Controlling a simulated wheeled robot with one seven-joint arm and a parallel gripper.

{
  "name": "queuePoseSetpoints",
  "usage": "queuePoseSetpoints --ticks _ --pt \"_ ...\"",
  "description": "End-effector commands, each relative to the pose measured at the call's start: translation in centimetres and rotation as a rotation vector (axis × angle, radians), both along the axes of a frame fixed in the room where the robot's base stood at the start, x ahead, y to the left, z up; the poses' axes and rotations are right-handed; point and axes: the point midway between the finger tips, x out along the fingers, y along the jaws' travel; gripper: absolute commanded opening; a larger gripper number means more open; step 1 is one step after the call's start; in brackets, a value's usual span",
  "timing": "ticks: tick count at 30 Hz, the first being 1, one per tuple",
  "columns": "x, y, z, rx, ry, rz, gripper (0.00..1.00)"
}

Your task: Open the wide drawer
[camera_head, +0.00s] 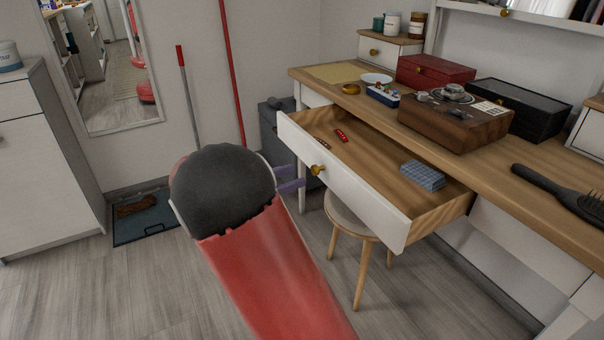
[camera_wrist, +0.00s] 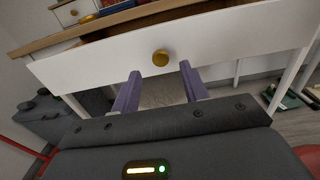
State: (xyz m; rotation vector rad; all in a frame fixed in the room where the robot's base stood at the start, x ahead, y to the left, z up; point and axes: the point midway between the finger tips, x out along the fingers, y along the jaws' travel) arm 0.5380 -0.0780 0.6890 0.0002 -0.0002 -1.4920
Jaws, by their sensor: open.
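The wide drawer (camera_head: 352,190) of the dressing table is pulled out, with its white front facing my arm and its wooden inside showing. Its brass knob (camera_head: 319,170) is on the front; the knob also shows in the wrist view (camera_wrist: 160,58). My gripper (camera_head: 291,181) is just in front of the drawer front, near the knob, partly hidden behind my arm. In the wrist view my gripper (camera_wrist: 158,82) has its two purple fingers apart, one each side below the knob, with nothing between them. I cannot tell whether a finger touches the front.
Inside the drawer lie a blue patterned box (camera_head: 423,176) and small red items (camera_head: 341,135). A round stool (camera_head: 352,222) stands under the drawer. The tabletop holds a wooden box (camera_head: 455,122), a red box (camera_head: 431,71) and a hairbrush (camera_head: 560,189). Floor is clear at left front.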

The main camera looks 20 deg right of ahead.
Motion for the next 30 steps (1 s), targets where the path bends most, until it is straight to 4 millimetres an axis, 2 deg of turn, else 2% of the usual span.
queuePoseSetpoints --ticks 3,7,23,26,30 --pt "-0.1 1.8 -0.1 0.0 0.0 0.002 0.44" --pt "-0.2 2.8 0.0 0.0 0.0 0.001 0.44" --pt "-0.6 2.7 0.1 0.019 -0.01 -0.009 0.44" --pt "-2.1 1.5 0.3 0.107 -0.057 -0.046 0.44" --pt "-6.7 -0.9 0.3 0.363 -0.212 -0.157 0.44"
